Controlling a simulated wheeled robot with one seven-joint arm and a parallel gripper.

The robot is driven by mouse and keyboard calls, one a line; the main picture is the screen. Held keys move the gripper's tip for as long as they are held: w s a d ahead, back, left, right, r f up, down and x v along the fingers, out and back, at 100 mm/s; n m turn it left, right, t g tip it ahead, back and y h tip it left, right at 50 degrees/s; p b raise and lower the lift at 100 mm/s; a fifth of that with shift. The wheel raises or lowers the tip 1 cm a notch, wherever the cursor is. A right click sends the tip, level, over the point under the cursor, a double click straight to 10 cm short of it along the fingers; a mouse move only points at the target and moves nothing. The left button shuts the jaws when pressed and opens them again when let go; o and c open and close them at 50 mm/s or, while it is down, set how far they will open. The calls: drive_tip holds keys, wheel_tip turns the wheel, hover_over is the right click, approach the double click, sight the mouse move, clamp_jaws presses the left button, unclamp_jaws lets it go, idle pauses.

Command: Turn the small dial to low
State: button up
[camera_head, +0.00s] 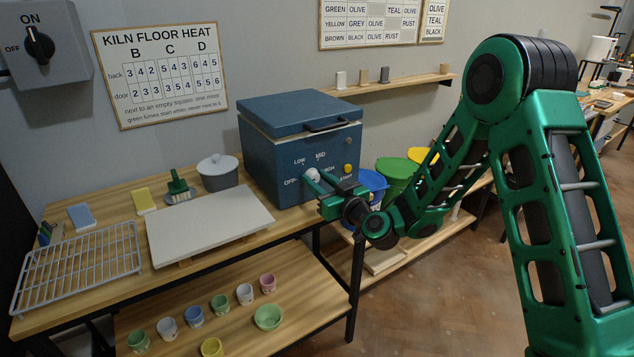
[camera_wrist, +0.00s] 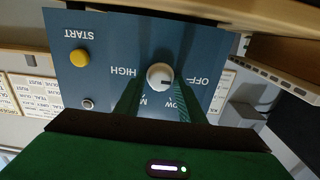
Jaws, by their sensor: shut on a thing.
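The small dial (camera_head: 312,174) is a white round knob on the front of the blue kiln (camera_head: 262,165), with OFF, LOW, MID and HIGH printed around it. In the wrist view the kiln panel appears upside down, and the dial (camera_wrist: 159,75) shows a dark pointer mark towards the OFF side. My gripper (camera_head: 316,181) reaches the panel from the right. Its green fingers (camera_wrist: 156,92) lie on both sides of the dial and are shut on it. The fingers partly cover the LOW and MID labels in the wrist view.
A yellow START button (camera_wrist: 79,59) and a small round fitting (camera_wrist: 88,103) sit beside the dial. A grey lidded pot (camera_head: 218,175), a pale board (camera_head: 208,226) and a wire rack (camera_head: 78,267) are on the bench. Coloured buckets (camera_head: 394,180) stand right of the kiln.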

drive_tip(key=shift+m, duration=0.3)
drive_tip(key=m, duration=0.5)
drive_tip(key=shift+d+f+m, duration=0.1)
drive_tip(key=shift+d+m, duration=0.05)
drive_tip(key=shift+m, duration=0.25)
drive_tip(key=m, duration=0.5)
drive_tip(key=shift+f, duration=0.1)
drive_tip(key=shift+d, duration=0.1)
drive_tip(key=o, duration=0.9)
drive_tip(key=shift+c, duration=0.2)
